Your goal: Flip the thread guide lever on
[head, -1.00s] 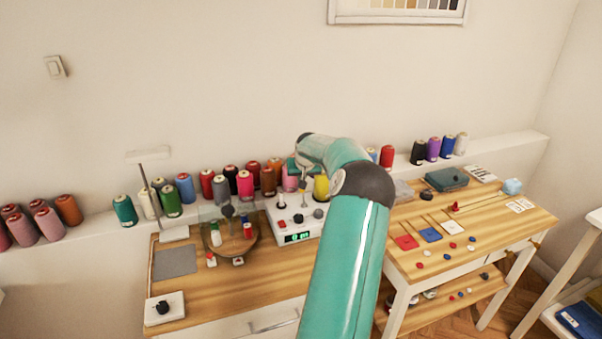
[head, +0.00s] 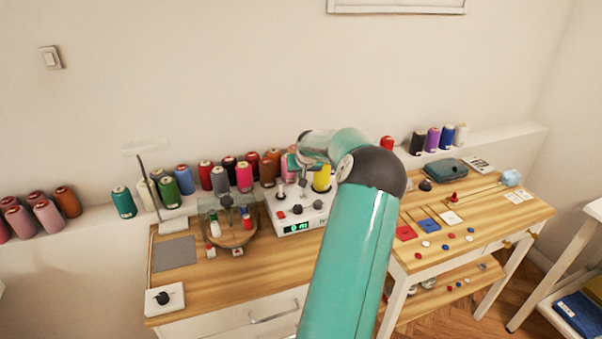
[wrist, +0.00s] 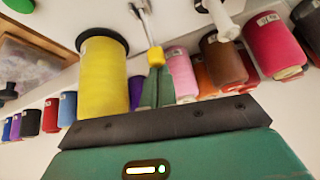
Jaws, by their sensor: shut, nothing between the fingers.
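The white machine box (head: 312,224) with a green lit display stands on the left table. A thin metal lever (head: 303,183) rises from its top, partly hidden by my arm. In the wrist view the lever (wrist: 146,25) is a metal rod with a yellow tip (wrist: 155,55). My gripper (wrist: 155,80) is shut and empty, its green fingers right at the yellow tip; I cannot tell whether they touch it. In the head view my gripper (head: 293,163) is above the box, mostly hidden by my wrist.
A yellow thread spool (head: 322,178) stands on the box close to the lever; it is large beside my fingers in the wrist view (wrist: 103,80). A red button (head: 282,214) and dark knobs are on the box. A round glass-covered unit (head: 232,232) stands left of it. Thread spools line the wall ledge.

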